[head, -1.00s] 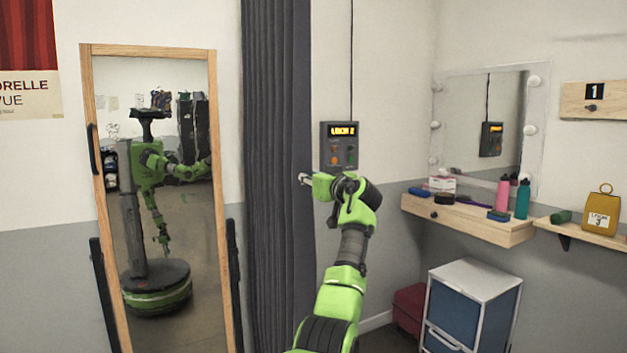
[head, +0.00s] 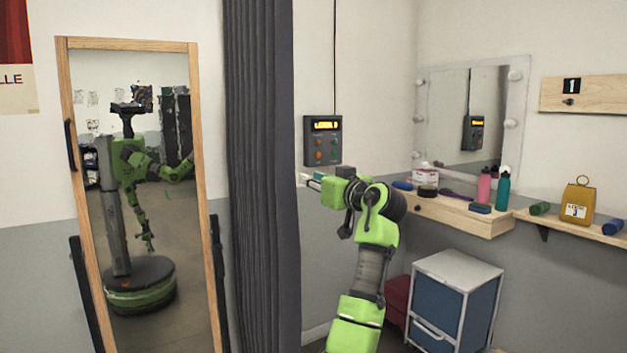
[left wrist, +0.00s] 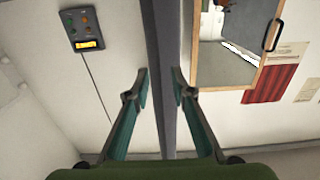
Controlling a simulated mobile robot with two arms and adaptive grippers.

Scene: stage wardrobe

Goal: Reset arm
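My left gripper (head: 308,178) is raised in front of the wall, just below the control box, in the head view. In the left wrist view it (left wrist: 161,92) is open, its two fingers well apart with nothing between them. The wall control box (head: 322,140) has a lit yellow display and several buttons; it also shows in the left wrist view (left wrist: 82,30), upside down and clear of the fingers. My right gripper is not directly in view. A hanging arm of mine shows only as a small reflection in the mirror.
A wood-framed standing mirror (head: 205,215) and a dark grey curtain (head: 262,170) stand to the left. A wooden shelf (head: 468,219) with bottles, below a lit-frame mirror (head: 518,120), and a blue drawer cart (head: 458,264) are to the right.

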